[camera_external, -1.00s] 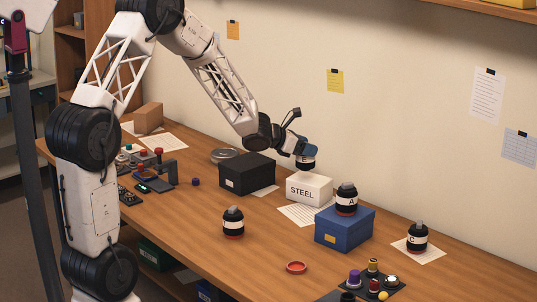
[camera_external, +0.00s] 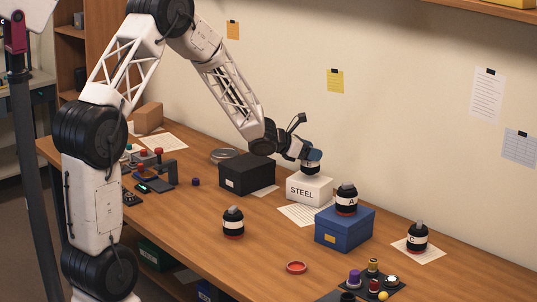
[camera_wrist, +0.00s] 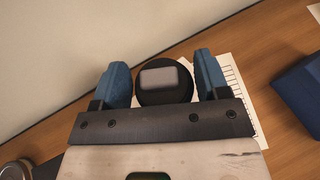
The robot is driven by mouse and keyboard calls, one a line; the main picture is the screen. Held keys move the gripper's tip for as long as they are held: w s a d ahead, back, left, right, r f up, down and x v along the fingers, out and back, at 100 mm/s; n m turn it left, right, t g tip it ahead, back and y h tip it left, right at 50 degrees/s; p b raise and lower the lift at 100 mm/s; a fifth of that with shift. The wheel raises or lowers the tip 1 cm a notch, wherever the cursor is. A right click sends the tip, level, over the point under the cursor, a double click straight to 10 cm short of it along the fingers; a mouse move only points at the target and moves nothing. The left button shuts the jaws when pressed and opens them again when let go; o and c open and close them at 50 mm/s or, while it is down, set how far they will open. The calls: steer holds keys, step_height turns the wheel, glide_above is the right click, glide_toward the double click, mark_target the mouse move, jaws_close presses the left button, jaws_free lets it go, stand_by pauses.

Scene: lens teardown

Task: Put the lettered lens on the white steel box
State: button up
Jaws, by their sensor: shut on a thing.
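My gripper (camera_external: 312,157) is shut on a black lens with a pale band (camera_external: 310,168), held upright at the white box marked STEEL (camera_external: 305,191). The lens is at the back part of the box top; I cannot tell if it touches. Its letter is not readable. In the wrist view the dark round lens (camera_wrist: 165,93) with a grey cap sits between my blue fingers (camera_wrist: 162,80). Other banded lenses are lens A (camera_external: 346,200) on the blue box, lens C (camera_external: 417,237) on paper at right, and one (camera_external: 233,222) on the table, its letter unclear.
A black box (camera_external: 247,173) stands left of the white box, and the blue box (camera_external: 344,229) stands right of it. A dark tray (camera_external: 345,297) of small parts is at front right. The wall is close behind.

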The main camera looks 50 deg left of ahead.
steer(key=shift+f, duration=0.7)
steer(key=shift+f, duration=0.1)
steer(key=o, duration=1.3)
steer(key=shift+v, duration=6.05)
